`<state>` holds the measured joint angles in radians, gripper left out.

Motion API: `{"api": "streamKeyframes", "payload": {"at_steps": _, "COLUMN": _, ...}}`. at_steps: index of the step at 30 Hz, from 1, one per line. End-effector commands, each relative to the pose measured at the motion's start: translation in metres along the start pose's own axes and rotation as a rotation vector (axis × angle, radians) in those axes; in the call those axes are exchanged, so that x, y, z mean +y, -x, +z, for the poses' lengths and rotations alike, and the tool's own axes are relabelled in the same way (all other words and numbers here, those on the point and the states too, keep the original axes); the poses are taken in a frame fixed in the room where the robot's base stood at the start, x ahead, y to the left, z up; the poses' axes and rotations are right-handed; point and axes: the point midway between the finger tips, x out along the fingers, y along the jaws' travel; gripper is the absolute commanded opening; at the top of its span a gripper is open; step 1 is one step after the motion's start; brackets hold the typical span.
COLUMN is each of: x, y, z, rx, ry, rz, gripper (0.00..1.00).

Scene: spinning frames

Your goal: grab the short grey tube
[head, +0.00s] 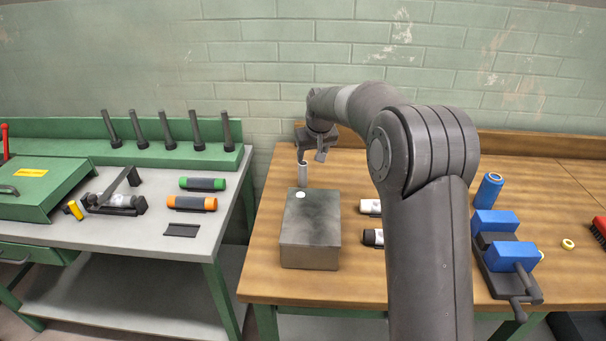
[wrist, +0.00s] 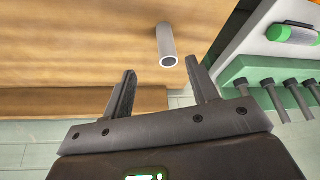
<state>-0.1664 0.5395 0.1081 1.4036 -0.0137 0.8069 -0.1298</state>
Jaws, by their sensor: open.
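The short grey tube (head: 302,174) stands upright on the wooden bench, just behind a dark grey metal block that hides its foot. In the wrist view the grey tube (wrist: 166,42) shows its round open end facing me. My gripper (head: 311,158) is open, pointing down above the tube, with the tube below the left finger in the head view. In the wrist view my gripper (wrist: 161,74) has its two fingers apart and empty. The tube lies just beyond the fingertips, and I cannot tell the exact gap.
The dark grey block (head: 311,232) has a white spot on top. White rolls (head: 370,207) lie right of it, partly behind my arm. A blue vise (head: 512,255) and blue can (head: 488,191) stand right. The left bench (head: 133,225) holds green (head: 203,184) and orange (head: 192,203) cylinders.

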Motion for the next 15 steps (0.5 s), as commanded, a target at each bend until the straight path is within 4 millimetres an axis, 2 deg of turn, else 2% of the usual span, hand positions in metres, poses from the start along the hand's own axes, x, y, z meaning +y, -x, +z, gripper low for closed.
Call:
{"api": "streamKeyframes", "payload": {"at_steps": 1, "x": -0.003, "y": -0.012, "z": -0.005, "rx": -0.003, "ry": 0.005, "rz": -0.006, "gripper": 0.54}}
{"api": "streamKeyframes", "payload": {"at_steps": 3, "x": -0.005, "y": -0.023, "z": -0.009, "rx": -0.004, "ry": 0.011, "rz": -0.010, "gripper": 0.54}}
{"api": "streamKeyframes", "payload": {"at_steps": 11, "x": -0.006, "y": -0.046, "z": -0.013, "rx": -0.006, "ry": 0.015, "rz": -0.015, "gripper": 0.54}}
{"api": "streamKeyframes", "payload": {"at_steps": 15, "x": -0.007, "y": -0.068, "z": -0.013, "rx": -0.007, "ry": 0.014, "rz": -0.014, "gripper": 0.54}}
